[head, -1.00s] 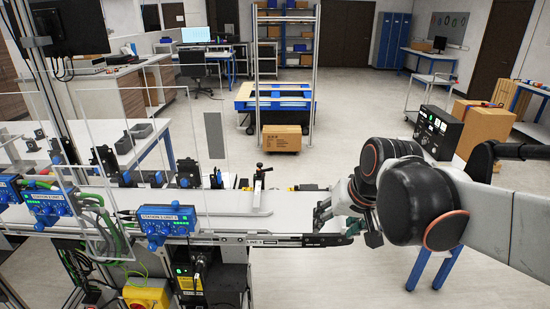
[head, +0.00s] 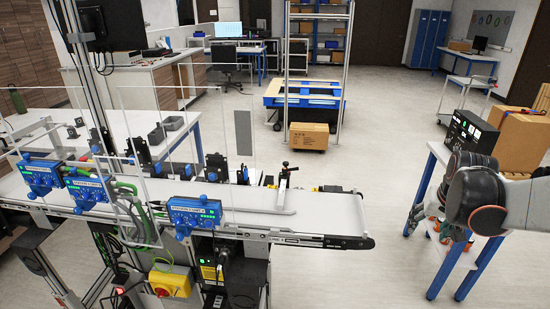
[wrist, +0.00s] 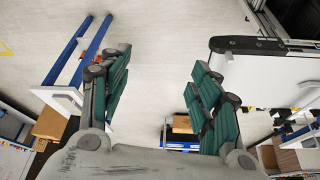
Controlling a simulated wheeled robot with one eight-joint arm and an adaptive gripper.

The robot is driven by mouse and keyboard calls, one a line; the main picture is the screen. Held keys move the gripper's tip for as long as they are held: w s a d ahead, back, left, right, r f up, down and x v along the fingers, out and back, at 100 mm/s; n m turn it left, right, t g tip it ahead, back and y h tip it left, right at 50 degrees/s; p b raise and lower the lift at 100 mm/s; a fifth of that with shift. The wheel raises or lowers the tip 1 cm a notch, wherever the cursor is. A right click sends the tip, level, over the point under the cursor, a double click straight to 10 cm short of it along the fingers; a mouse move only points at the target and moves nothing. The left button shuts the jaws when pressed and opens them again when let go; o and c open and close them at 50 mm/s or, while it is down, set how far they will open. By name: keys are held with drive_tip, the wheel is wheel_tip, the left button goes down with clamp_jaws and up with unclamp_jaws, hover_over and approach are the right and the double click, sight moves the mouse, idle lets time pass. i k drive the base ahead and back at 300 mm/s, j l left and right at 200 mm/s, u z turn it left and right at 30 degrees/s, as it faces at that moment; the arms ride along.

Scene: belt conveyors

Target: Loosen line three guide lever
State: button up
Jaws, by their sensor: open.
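The line three conveyor (head: 335,226) has a white belt and ends in the middle of the head view. A small black-topped lever (head: 285,166) stands on its far side, by a pale guide bar (head: 278,209). The lever's exact setting is too small to tell. My gripper (head: 426,220) is right of the conveyor's end, apart from it, partly hidden by my own arm. In the wrist view my gripper (wrist: 160,105) is open and empty, green pads apart, with floor between them. The conveyor's end (wrist: 265,75) shows there right of the fingers; I cannot make out the lever there.
A white table with blue legs (head: 462,262) stands at the right, close to my gripper, with a black box (head: 470,133) on it. Clear panels (head: 150,140) and blue station units (head: 195,214) line the conveyor at left. Open floor lies between conveyor and table.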

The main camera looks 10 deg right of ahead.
sight(284, 171)
drive_tip(key=i+j+z, duration=0.1)
drive_tip(key=i+j, duration=0.75)
drive_tip(key=i+l, duration=0.05)
drive_tip(key=i, duration=0.05)
